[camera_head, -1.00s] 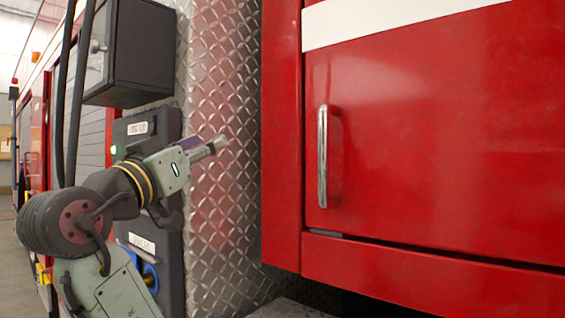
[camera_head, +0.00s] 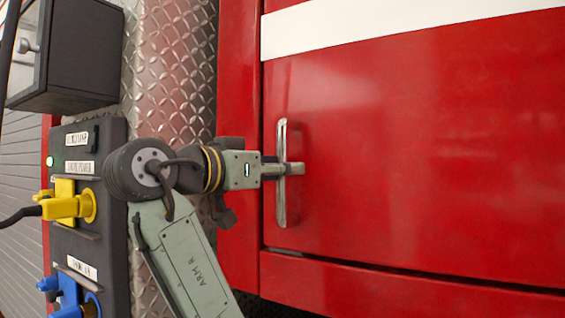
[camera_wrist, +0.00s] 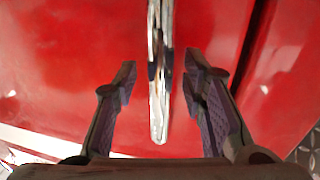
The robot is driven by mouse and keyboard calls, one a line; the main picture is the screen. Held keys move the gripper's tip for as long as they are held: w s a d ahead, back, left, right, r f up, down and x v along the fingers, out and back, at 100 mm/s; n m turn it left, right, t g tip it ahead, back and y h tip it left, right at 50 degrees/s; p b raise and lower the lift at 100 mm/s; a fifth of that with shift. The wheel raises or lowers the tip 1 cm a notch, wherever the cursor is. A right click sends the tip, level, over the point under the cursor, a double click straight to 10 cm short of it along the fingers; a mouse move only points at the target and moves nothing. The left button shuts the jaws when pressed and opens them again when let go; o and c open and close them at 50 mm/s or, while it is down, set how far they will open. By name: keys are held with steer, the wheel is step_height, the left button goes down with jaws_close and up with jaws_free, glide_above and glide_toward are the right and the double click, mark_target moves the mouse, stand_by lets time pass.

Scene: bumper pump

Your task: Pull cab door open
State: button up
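The red cab door (camera_head: 420,150) fills the right of the head view and looks shut, with a dark seam along its lower edge. Its chrome vertical bar handle (camera_head: 281,210) is near the door's left edge. My gripper (camera_head: 292,169) is at the handle's middle height in the head view. In the wrist view the handle (camera_wrist: 159,60) runs between the two open fingers of my gripper (camera_wrist: 160,85). Gaps show on both sides, so the fingers are around the handle but not closed on it.
Left of the door are a diamond-plate panel (camera_head: 175,70), a black box (camera_head: 80,50) and a dark power panel (camera_head: 105,225) with a yellow plug (camera_head: 68,206) and a blue plug (camera_head: 68,295). A cable hangs from the yellow plug.

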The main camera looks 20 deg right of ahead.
steer(key=shift+w+d, duration=0.25)
steer(key=shift+d, duration=0.1)
steer(key=shift+c, duration=0.3)
jaws_close()
stand_by(0.5)
